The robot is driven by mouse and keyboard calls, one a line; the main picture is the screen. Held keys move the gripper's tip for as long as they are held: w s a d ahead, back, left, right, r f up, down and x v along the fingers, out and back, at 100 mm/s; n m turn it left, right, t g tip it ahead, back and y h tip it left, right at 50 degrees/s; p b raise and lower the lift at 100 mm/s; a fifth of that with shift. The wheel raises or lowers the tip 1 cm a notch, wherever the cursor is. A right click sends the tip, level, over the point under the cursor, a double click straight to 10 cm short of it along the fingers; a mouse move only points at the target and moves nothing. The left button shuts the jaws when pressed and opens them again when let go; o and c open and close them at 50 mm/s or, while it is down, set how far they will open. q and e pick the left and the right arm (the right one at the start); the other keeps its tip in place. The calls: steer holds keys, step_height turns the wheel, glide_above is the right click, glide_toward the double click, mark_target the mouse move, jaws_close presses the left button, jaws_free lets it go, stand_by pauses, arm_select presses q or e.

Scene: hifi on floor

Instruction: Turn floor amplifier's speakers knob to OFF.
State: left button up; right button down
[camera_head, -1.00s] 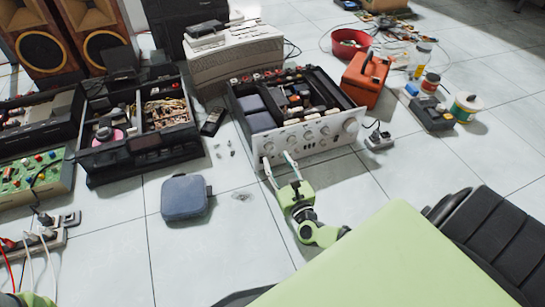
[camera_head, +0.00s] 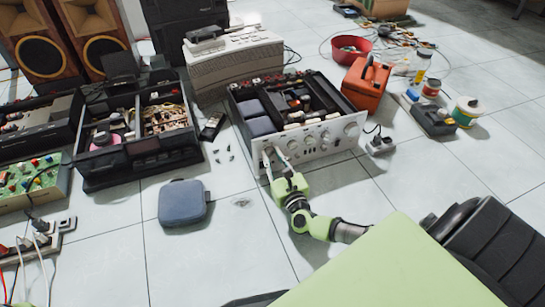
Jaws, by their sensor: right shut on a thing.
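The floor amplifier (camera_head: 328,139) stands on the tiles with its lid off and its silver front panel facing me. The panel carries several round knobs. My right gripper (camera_head: 271,154) is at the left end of this panel, its two pale fingers closed on a small knob there, which I take as the speakers knob. The fingers mostly hide that knob, so its pointing direction and label cannot be read. My green right wrist and arm reach in from the lower right. My left gripper is not in view.
A blue-grey case (camera_head: 184,202) lies left of my gripper. Opened devices (camera_head: 136,160) stand further left. The floor in front of the amplifier is mostly clear.

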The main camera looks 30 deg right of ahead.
steer(key=shift+n, duration=0.3)
steer(key=shift+n+p, duration=0.75)
steer(key=shift+n, duration=0.15)
steer(key=n+p, duration=0.1)
steer(key=n, duration=0.2)
steer(key=shift+a+n, duration=0.1)
steer(key=shift+n, duration=0.2)
steer(key=n+p, duration=0.2)
steer(key=n, duration=0.4)
steer(key=shift+f, duration=0.1)
steer(key=c, duration=1.8)
jaws_free()
